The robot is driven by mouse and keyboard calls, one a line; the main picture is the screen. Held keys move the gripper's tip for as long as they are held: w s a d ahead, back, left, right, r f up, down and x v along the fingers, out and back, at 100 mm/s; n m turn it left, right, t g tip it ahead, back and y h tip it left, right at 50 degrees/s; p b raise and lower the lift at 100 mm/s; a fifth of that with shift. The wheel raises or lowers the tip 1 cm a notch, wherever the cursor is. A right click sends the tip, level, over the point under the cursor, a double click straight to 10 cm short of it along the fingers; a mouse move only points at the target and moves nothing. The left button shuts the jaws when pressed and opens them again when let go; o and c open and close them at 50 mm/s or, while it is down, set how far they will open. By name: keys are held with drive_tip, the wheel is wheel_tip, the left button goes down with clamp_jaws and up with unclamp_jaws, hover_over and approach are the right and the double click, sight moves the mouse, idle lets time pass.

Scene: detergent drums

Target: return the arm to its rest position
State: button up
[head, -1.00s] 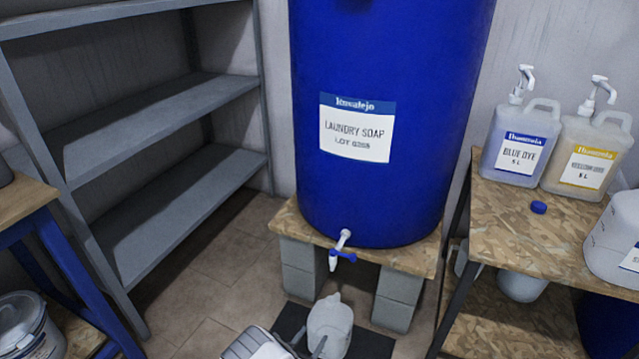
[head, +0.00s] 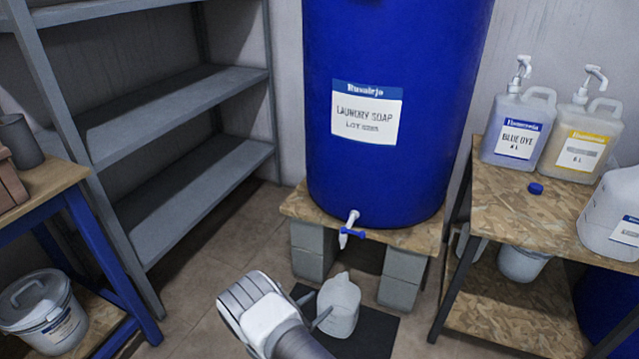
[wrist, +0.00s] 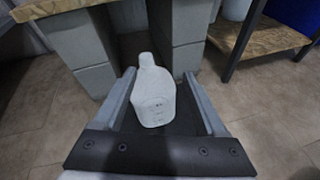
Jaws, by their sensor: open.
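My gripper (wrist: 160,82) is open in the wrist view, its two grey fingers pointing forward and apart. Between and beyond them stands a whitish jug (wrist: 154,100), upright on a dark mat (wrist: 188,125); nothing is seen gripped. In the head view my arm comes up from the bottom, and its end lies just left of the jug (head: 342,300). The fingers are mostly hidden there by my arm. The jug stands on the dark mat (head: 378,335) in front of the blue laundry soap drum (head: 400,60), below its tap (head: 350,230).
The drum rests on a board (head: 405,237) over grey blocks (head: 312,250). A grey shelf rack (head: 195,195) and blue-legged table (head: 95,250) are at left. At right, a bench (head: 510,215) holds dye jugs and a blue cap (head: 535,188). Floor left of the mat is clear.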

drive_tip(key=w+d+r+m+g+h, duration=0.1)
drive_tip(key=d+r+m+g, duration=0.2)
drive_tip(key=r, duration=0.5)
drive_tip(key=w+d+r+m+g+h, duration=0.1)
drive_tip(key=d+r+m+g, duration=0.15)
drive_tip(key=r+m, duration=0.45)
drive_tip(key=s+d+r+m+g+y, duration=0.1)
drive_tip(key=s+d+r+m, duration=0.25)
drive_tip(key=r, duration=0.45)
drive_tip(key=s+d+r+m+g+y, duration=0.1)
drive_tip(key=s+d+r+m+g, duration=0.2)
drive_tip(key=r, duration=0.5)
drive_tip(key=s+d+r+m+y, duration=0.1)
drive_tip(key=s+d+r+y, duration=0.2)
drive_tip(key=r, duration=0.5)
drive_tip(key=s+r+m+t+y, duration=0.25)
drive_tip(key=s+r+m, duration=0.3)
drive_tip(key=s, duration=0.55)
drive_tip(key=s+r+m+t+y, duration=0.1)
drive_tip(key=s+r+m+y, duration=0.4)
drive_tip(key=s, duration=0.7)
wheel_tip(320, 180, up, 30)
drive_tip(key=n+h+p, duration=0.1)
drive_tip(key=h+p, duration=0.1)
drive_tip(key=p, duration=2.6)
drive_tip(key=shift+w+a+f+p, duration=0.15)
drive_tip(key=shift+w+f+p, duration=0.05)
drive_tip(key=shift+f+p, duration=0.1)
